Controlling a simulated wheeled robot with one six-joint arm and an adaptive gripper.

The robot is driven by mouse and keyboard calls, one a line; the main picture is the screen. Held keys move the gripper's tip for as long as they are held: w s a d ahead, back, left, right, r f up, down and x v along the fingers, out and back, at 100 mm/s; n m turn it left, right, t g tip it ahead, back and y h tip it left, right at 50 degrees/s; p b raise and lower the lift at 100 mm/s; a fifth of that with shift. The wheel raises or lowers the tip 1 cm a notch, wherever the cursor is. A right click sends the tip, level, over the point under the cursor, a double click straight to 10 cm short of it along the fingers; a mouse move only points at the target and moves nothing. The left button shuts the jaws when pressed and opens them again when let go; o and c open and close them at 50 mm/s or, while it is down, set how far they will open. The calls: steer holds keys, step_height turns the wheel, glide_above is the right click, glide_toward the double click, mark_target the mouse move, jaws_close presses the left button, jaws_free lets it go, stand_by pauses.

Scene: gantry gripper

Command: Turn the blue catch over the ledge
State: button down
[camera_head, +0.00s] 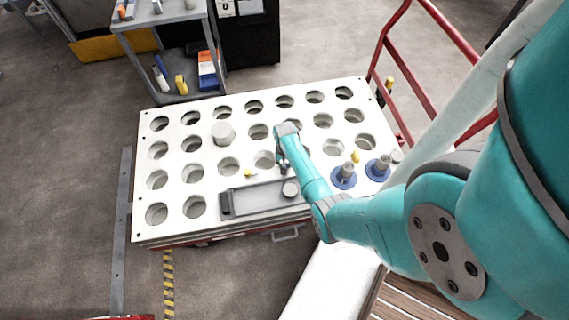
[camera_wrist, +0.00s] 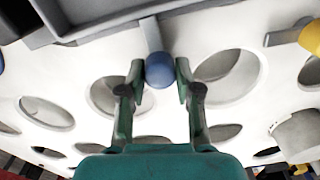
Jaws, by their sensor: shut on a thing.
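The blue catch (camera_wrist: 160,70) shows in the wrist view as a round blue knob on a short grey-blue arm. The arm runs up to the rim of a grey tray-like part, which may be the ledge (camera_wrist: 100,27). My gripper (camera_wrist: 160,78) has one finger on each side of the knob and is shut on it. In the head view my gripper (camera_head: 283,168) is at the far side of the grey tray (camera_head: 262,197). The catch is too small and too covered by my arm to make out there.
The white plate (camera_head: 206,172) has rows of round holes. A grey cylinder (camera_head: 223,133) stands at its left. Two blue-based posts (camera_head: 343,178) (camera_head: 378,168) stand right of my gripper. Small yellow pieces (camera_head: 249,173) lie nearby. A red railing (camera_head: 410,80) stands behind at right.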

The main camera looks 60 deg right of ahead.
steer(key=c, duration=0.8)
jaws_free()
steer(key=shift+r, duration=0.1)
step_height(320, 180, up, 12)
stand_by(0.4)
